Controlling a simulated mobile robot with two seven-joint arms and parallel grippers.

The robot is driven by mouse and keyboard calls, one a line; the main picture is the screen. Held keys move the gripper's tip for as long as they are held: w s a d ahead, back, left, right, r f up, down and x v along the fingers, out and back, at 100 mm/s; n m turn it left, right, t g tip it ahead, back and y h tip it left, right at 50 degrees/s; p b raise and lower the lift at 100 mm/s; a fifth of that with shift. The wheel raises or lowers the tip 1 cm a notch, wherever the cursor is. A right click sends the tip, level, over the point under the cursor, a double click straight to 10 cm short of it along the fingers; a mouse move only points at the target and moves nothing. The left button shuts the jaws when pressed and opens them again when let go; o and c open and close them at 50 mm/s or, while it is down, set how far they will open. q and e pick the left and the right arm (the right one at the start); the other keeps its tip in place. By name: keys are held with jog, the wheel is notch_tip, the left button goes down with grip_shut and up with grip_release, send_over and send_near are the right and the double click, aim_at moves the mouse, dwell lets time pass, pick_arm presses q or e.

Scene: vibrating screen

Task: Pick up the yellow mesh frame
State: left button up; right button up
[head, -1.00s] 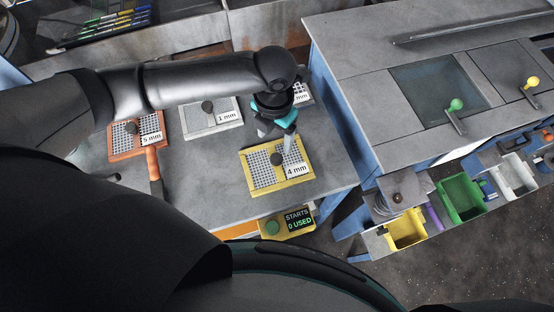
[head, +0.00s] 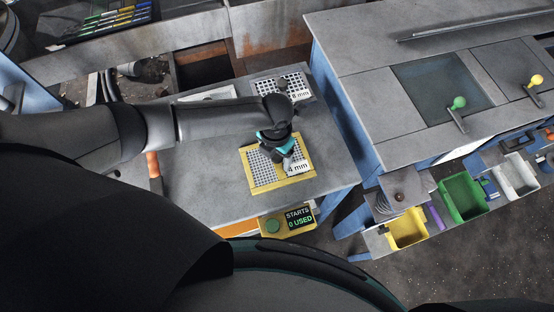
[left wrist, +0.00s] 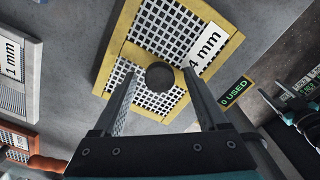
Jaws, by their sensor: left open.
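The yellow mesh frame (head: 258,182) lies flat on the grey table, with a white "4 mm" label and a dark round knob. In the left wrist view the frame (left wrist: 113,62) fills the upper middle, and its knob (left wrist: 160,76) sits between my fingers. My left gripper (head: 281,158) is over the frame, pointing down at the knob. In the left wrist view the open fingers of the left gripper (left wrist: 161,90) stand on either side of the knob with gaps. In the head view the gripper hides the knob.
A "1 mm" frame (left wrist: 12,65) and an orange-handled frame (left wrist: 15,140) lie to the left. A grey mesh frame (head: 265,86) lies behind. The starts counter box (head: 288,222) is at the table's front edge. A blue-sided bench (head: 345,115) stands to the right.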

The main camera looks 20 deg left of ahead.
pick_arm(q)
jog(key=shift+f, duration=0.15)
grip_shut()
dwell(0.5)
